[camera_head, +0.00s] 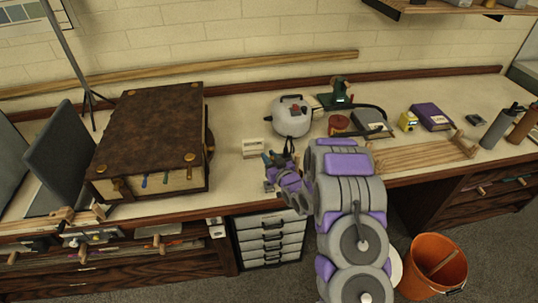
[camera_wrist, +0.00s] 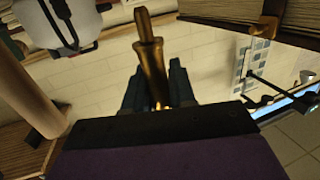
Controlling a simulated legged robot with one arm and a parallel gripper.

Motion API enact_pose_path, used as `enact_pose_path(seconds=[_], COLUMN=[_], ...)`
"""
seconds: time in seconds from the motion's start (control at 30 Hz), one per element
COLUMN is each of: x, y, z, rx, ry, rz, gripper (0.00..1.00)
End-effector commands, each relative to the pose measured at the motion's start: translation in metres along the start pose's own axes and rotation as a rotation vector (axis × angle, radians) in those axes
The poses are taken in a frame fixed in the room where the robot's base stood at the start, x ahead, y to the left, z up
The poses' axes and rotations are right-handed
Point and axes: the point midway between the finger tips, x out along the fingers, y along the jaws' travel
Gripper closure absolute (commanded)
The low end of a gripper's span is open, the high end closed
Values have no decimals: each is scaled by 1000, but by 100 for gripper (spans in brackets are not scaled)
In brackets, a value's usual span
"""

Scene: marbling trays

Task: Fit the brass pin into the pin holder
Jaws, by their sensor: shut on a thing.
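The brass pin (camera_wrist: 151,62) shows in the wrist view as a stepped, shiny shaft with a narrower end, pointing up the picture. My gripper (camera_wrist: 154,76) is shut on it, with a dark jaw on each side. In the head view my gripper (camera_head: 271,161) is above the front part of the bench, left of the rest of my arm, and the pin is too small to make out there. A small cream block (camera_head: 265,148) stands just behind my gripper. I cannot tell whether it is the pin holder. No pin holder shows clearly in the wrist view.
A large brown book-like case (camera_head: 150,135) stands to the left. A grey-white pot (camera_head: 292,116) is behind my gripper. A wooden rack (camera_head: 425,154) and a purple box (camera_head: 430,117) are to the right. An orange bucket (camera_head: 436,272) is on the floor. Bare bench (camera_head: 235,120) lies between case and pot.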

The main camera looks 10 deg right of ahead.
Motion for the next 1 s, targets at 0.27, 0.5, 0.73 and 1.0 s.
enact_pose_path(seconds=[0.27, 0.5, 0.73, 1.0], x=[0, 0, 2, 4], y=[-4, 3, 0, -2], z=[-1, 12, 33, 53], rx=[-2, 3, 2, -2], ry=[-1, 2, 1, 1], rz=[0, 2, 1, 1], gripper=[100, 100, 100, 100])
